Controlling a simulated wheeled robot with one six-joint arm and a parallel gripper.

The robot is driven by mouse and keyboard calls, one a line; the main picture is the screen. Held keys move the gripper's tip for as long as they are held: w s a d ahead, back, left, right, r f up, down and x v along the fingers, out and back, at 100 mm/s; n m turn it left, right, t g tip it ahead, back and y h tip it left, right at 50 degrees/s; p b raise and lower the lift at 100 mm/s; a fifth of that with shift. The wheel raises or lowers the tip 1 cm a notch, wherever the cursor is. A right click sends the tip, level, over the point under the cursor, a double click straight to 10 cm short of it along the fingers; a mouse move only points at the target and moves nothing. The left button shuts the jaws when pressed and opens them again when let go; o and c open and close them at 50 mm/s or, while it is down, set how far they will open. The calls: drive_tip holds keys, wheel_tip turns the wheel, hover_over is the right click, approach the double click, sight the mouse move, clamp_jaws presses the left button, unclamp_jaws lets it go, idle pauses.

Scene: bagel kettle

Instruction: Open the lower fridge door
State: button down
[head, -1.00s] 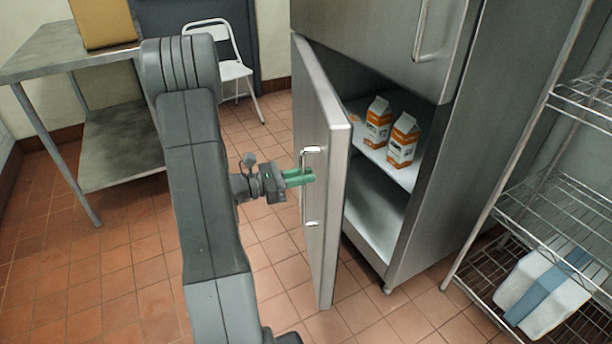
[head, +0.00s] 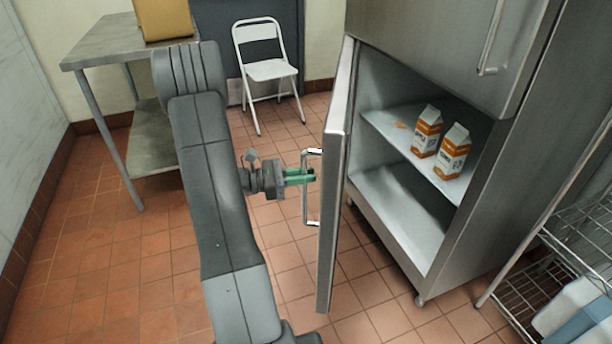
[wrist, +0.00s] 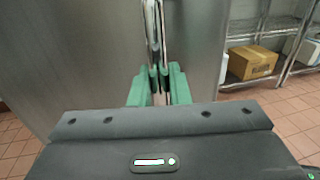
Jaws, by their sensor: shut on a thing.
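The lower fridge door (head: 333,215) stands swung well open, seen almost edge-on in the head view. Its bar handle (head: 307,205) is on the side facing my arm. My gripper (head: 306,176), with green fingers, is shut on the upper part of this handle. In the wrist view the handle (wrist: 153,35) runs down between the two green fingertips (wrist: 158,86). The fridge interior shows a shelf (head: 385,128) with two orange and white cartons (head: 426,132) (head: 453,152).
The upper fridge door (head: 450,45) is shut. A wire rack (head: 520,285) stands at the right. A steel table (head: 105,45) and a white folding chair (head: 268,70) stand at the back left. Tiled floor (head: 100,270) is clear at the left.

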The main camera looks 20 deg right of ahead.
drive_tip(key=c, duration=1.4)
unclamp_jaws()
drive_tip(key=shift+c, duration=0.2)
drive_tip(key=w+a, duration=0.1)
drive_tip(key=a, duration=1.2)
drive_tip(key=shift+w+a+p, duration=0.3)
drive_tip(key=shift+w+a, duration=0.05)
drive_tip(key=shift+a, duration=0.05)
drive_tip(key=s+d, duration=0.1)
drive_tip(key=d, duration=1.3)
drive_tip(key=shift+s+b, duration=0.35)
drive_tip(key=shift+s, duration=0.05)
